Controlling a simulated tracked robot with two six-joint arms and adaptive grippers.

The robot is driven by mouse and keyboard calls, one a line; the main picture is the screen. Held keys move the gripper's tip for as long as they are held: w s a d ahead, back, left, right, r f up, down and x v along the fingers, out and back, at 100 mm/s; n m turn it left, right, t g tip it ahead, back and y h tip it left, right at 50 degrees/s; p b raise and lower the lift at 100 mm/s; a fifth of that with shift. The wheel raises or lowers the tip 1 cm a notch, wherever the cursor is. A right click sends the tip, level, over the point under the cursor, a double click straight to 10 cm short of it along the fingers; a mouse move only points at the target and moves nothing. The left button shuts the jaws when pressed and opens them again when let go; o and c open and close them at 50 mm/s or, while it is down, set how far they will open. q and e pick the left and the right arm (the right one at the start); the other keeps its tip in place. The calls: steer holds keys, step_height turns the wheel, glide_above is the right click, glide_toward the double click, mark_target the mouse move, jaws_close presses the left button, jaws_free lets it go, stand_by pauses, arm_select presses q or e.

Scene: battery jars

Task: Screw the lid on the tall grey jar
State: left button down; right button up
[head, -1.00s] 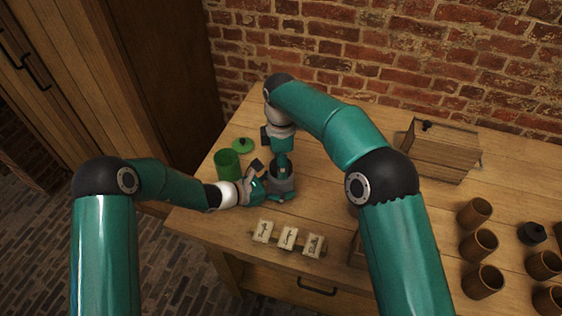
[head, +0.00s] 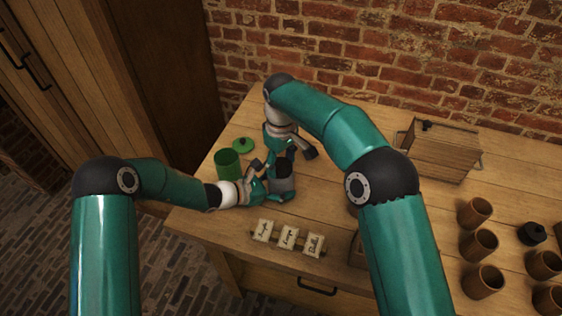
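The tall grey jar (head: 284,184) stands on the table near its left end, partly hidden by both grippers. My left gripper (head: 272,181) reaches in from the left at the jar's side, with its fingers around the jar, and looks shut on it. My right gripper (head: 285,158) points down right above the jar's top. Whether its fingers are open or shut does not show clearly. The lid of the grey jar cannot be made out; the jar's mouth is hidden under the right gripper.
A green jar (head: 228,166) stands to the left, with a green lid (head: 243,145) behind it. Lettered cards (head: 288,237) stand along the front edge. A wooden box (head: 441,152) is at the back right. Several brown cups (head: 474,212) and a dark lidded jar (head: 533,234) stand on the right.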

steer(key=o, duration=0.4)
steer(key=shift+a, duration=0.1)
steer(key=shift+o, duration=0.2)
steer(key=shift+r, duration=0.1)
steer(key=shift+r, duration=2.2)
steer(key=shift+c, duration=0.3)
steer(key=shift+w+r+n, duration=0.1)
steer(key=shift+r+n, duration=0.5)
steer(key=shift+n, duration=0.3)
step_height(320, 180, up, 2)
steer(key=n, duration=0.3)
steer(key=shift+r, duration=0.1)
